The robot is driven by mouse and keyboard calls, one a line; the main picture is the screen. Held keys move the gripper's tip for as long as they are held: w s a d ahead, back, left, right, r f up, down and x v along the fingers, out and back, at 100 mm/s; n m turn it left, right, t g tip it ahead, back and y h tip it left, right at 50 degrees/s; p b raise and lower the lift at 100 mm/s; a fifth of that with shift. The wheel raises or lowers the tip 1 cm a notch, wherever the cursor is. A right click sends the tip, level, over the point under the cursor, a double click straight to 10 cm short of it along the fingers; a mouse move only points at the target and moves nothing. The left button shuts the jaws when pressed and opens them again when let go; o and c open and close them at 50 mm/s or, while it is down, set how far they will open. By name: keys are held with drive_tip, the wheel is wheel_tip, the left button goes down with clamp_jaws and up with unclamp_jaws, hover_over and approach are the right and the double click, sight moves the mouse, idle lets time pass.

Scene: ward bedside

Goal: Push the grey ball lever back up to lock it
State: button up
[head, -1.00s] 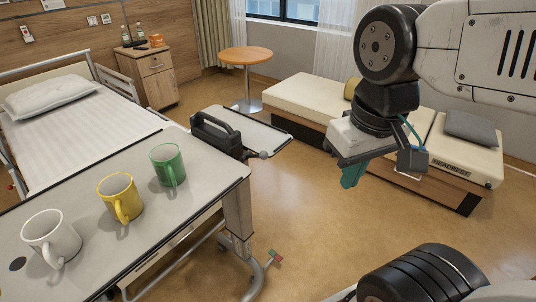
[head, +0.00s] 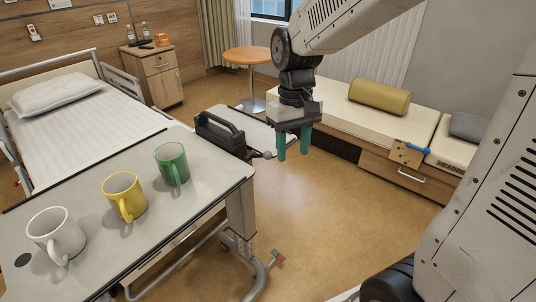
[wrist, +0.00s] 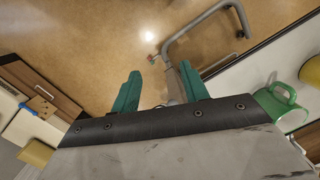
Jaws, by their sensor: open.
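The grey ball lever (head: 267,155) sticks out to the right from beneath the black handled case (head: 218,131), near the far corner of the overbed table (head: 205,182). Its rod looks roughly level, with the ball at its outer end. My gripper (head: 293,153) points down with its two teal fingers apart and nothing between them. In the head view its left finger is just right of the ball; I cannot tell whether they touch.
White (head: 56,233), yellow (head: 124,194) and green (head: 172,163) mugs stand on the overbed table. The green mug (wrist: 278,102) also shows in the wrist view. A bench (head: 400,125) with a bolster is behind my gripper. Open floor (head: 340,220) lies to the right of the table.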

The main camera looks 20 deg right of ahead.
drive_tip(key=n, duration=0.1)
hover_over(268, 154)
drive_tip(key=s+d, duration=0.1)
drive_tip(key=s, duration=0.1)
wheel_tip(268, 154, down, 3)
drive_tip(key=w+t, duration=0.1)
drive_tip(key=w, duration=0.1)
drive_tip(key=shift+w+a+r, duration=0.1)
drive_tip(key=shift+w+r, duration=0.05)
drive_tip(key=shift+w, duration=0.2)
drive_tip(key=shift+w+n, duration=0.2)
drive_tip(key=shift+n, duration=0.1)
drive_tip(key=f, duration=0.7)
drive_tip(key=shift+s+a+f, duration=0.1)
drive_tip(key=shift+a+f, duration=0.15)
clamp_jaws()
